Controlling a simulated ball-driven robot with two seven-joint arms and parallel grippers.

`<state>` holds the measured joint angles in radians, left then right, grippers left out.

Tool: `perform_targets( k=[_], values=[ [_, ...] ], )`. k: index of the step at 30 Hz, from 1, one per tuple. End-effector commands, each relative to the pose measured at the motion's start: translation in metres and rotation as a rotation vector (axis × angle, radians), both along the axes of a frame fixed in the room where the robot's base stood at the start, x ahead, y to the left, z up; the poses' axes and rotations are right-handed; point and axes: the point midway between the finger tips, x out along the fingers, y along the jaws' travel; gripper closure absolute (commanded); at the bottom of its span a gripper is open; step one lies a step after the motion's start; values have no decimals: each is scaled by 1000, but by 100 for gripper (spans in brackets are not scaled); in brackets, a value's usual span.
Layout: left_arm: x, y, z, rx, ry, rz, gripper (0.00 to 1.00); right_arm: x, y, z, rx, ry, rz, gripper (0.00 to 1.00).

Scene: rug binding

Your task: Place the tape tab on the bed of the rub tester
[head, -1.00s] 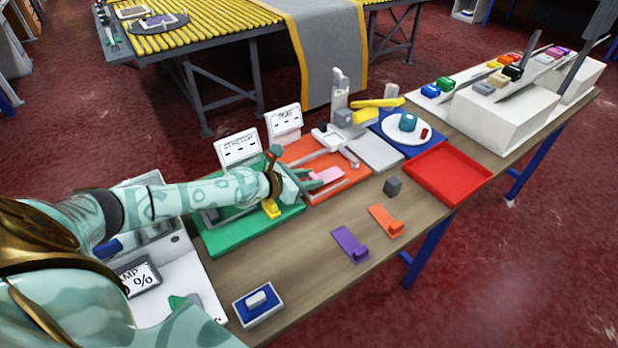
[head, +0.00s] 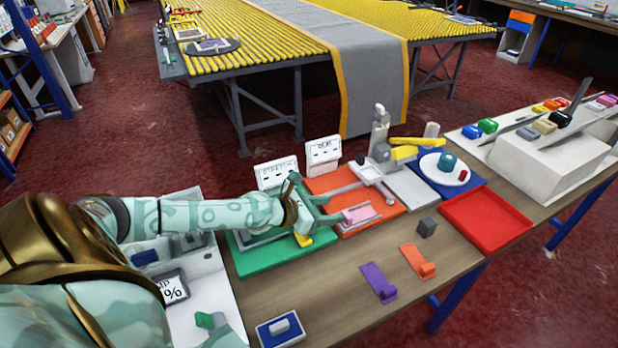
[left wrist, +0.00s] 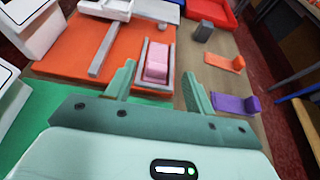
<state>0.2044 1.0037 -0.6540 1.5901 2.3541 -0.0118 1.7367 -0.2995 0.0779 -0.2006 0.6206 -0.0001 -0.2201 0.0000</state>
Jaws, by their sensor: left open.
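The pink tape tab (head: 358,213), a flat strip with a raised block, lies in the grey-edged bed (head: 375,217) of the rub tester, whose base is orange (head: 325,183). My left gripper (head: 333,208) is open and empty just left of the tab. In the left wrist view the tab (left wrist: 157,58) shows beyond and between the two spread fingertips, apart from both. A grey rail borders it on each side. Any contact under the tab is hidden. My right gripper is not in view.
A purple tab (head: 378,282) and an orange tab (head: 417,262) lie on the table's front, with a dark grey block (head: 427,227) behind them. A red tray (head: 487,222) is to the right. The green stretch tester base (head: 262,260) lies below my left arm.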

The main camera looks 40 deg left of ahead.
Motion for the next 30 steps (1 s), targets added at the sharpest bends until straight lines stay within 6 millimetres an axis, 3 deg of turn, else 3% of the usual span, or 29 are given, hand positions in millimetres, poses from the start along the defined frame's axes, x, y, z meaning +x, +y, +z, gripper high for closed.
perform_targets(
  k=[1, 6, 12, 30],
  values=[
    [-12, 4, 4, 3, 4, -4, 46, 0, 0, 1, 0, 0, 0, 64],
    [-38, 14, 15, 2, 5, -3, 46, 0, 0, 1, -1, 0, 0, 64],
    [-54, 21, 23, 0, 2, -2, 46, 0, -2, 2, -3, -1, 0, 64],
    [-58, 24, 26, 1, -1, -2, 46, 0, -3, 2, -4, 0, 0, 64]
  ],
)
